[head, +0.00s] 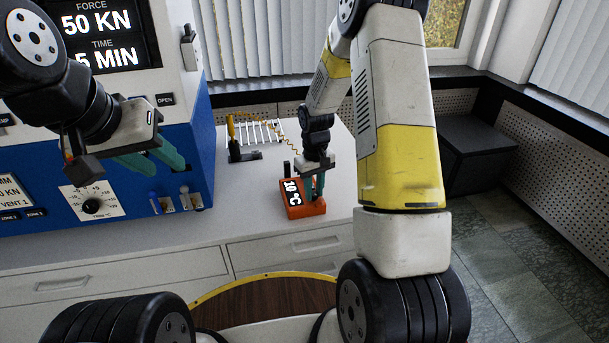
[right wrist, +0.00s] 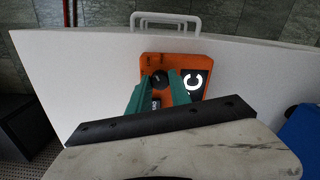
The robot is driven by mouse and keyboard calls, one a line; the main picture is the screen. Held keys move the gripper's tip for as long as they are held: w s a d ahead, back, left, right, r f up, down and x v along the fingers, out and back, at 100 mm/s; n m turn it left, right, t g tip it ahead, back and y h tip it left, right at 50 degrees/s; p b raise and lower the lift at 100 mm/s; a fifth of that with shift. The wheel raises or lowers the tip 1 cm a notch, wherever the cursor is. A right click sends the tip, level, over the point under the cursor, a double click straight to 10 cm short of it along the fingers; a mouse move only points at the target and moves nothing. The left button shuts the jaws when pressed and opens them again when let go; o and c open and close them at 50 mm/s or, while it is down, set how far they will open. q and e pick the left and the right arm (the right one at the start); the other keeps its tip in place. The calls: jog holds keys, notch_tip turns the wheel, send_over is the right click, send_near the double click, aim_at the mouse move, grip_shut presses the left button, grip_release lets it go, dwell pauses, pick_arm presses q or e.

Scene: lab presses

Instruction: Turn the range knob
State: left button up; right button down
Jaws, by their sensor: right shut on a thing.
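An orange handheld meter (head: 300,211) lies on the white worktop, with a display reading about "10 °C". In the right wrist view the orange meter (right wrist: 146,64) shows a round black knob (right wrist: 160,77) on its face; I take this for the range knob. My right gripper (head: 314,197) points down over the meter's right part. In the right wrist view its teal fingertips (right wrist: 160,83) are on either side of the knob, shut on it. The knob is hidden behind the fingers in the head view. My left gripper (head: 168,170) is open and empty in front of the blue press.
The blue and white press (head: 120,178) stands at the left, with a dial (head: 91,205) and small levers. A wire rack (head: 262,131) and a yellow-handled probe (head: 231,126) with a coiled cable are behind the meter. The worktop (head: 250,205) is bare around the meter.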

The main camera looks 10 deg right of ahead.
aim_at(314, 193)
jog(key=m, duration=0.5)
jog(key=shift+m, duration=0.3)
dwell(0.4)
jog(key=c, duration=1.2)
grip_release()
jog(key=shift+o, duration=0.2)
jog(key=shift+r, duration=0.1)
notch_tip(314, 193, up, 8)
jog(key=shift+f, duration=0.15)
